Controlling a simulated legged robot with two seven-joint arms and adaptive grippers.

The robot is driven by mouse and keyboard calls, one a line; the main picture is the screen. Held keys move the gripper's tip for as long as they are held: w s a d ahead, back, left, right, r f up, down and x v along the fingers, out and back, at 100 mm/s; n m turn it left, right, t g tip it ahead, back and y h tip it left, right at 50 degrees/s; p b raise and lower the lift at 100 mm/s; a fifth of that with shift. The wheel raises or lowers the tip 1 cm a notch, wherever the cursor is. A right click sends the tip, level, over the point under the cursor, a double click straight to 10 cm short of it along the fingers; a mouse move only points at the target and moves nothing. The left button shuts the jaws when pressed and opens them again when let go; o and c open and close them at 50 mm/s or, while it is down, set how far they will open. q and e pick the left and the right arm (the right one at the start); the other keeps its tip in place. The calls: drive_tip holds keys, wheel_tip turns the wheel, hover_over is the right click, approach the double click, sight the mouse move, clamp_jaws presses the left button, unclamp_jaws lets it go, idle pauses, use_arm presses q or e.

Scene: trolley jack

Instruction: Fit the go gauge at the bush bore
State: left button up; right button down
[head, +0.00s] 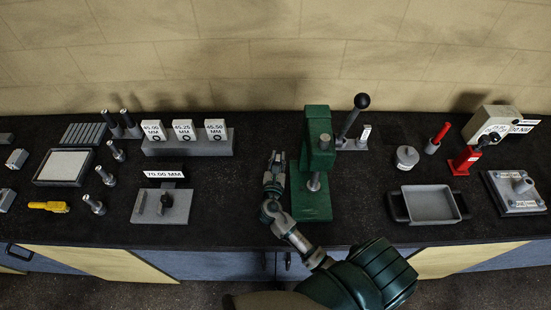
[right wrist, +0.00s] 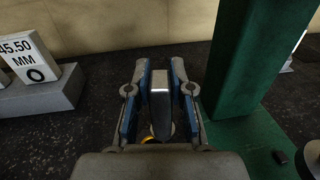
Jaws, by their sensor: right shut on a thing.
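My right gripper (head: 274,168) is over the bench, just left of the green press (head: 320,150). In the right wrist view its two blue-lined fingers (right wrist: 160,90) are shut on a smooth grey metal piece (right wrist: 160,100); I cannot tell for certain that this is the go gauge. A small yellow part (right wrist: 148,139) shows low between the fingers. A grey plate (head: 515,192) with a short round boss stands at the far right; I cannot make out a bush bore there or elsewhere. My left gripper is not in view.
A grey rack (head: 188,148) with size labels stands at the back left, near a 70.00 MM plate (head: 162,207). A grey tray (head: 429,204) and red stand (head: 464,160) are at right. The press column (right wrist: 240,60) rises close beside my right gripper.

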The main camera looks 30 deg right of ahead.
drive_tip(key=shift+d, duration=0.25)
drive_tip(key=shift+d+f, duration=0.1)
drive_tip(key=shift+d, duration=0.1)
drive_tip(key=shift+w+a, duration=0.1)
drive_tip(key=shift+a, duration=1)
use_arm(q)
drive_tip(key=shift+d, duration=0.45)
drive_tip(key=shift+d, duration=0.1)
use_arm(e)
drive_tip(key=shift+a, duration=0.1)
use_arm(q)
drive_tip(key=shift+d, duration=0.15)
use_arm(e)
drive_tip(key=shift+a+r, duration=0.2)
drive_tip(key=shift+a, duration=0.55)
